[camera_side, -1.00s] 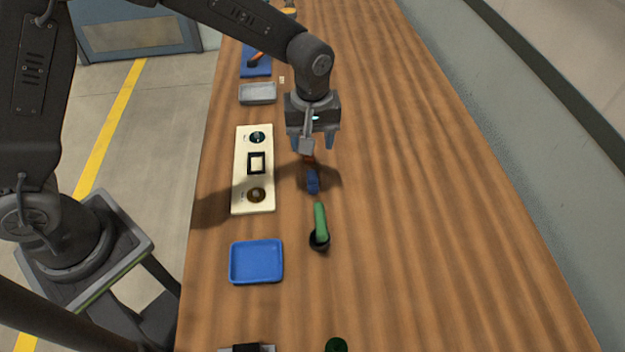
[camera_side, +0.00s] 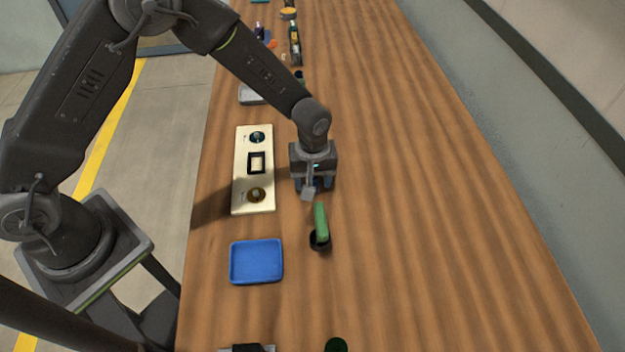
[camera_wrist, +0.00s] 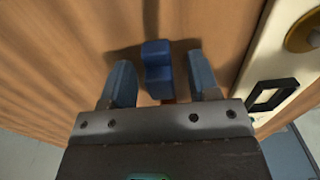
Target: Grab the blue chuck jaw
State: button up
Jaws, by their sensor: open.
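The blue chuck jaw (camera_wrist: 157,62) is a stepped blue block lying on the wooden table. In the wrist view it sits between the two fingers of my gripper (camera_wrist: 162,82), with a gap on each side. A bit of something red shows at its near end, partly hidden by the gripper body. In the side view my gripper (camera_side: 313,187) is low over the table and hides most or all of the jaw. My gripper is open and holds nothing.
A green-handled tool in a black round holder (camera_side: 320,238) stands just in front of my gripper. A cream panel with round fittings (camera_side: 241,178) lies to the left, and a blue tray (camera_side: 257,262) nearer the front. The table right of my gripper is clear.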

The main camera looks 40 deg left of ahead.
jog(key=c, duration=1)
grip_shut()
jog(key=shift+r, duration=0.1)
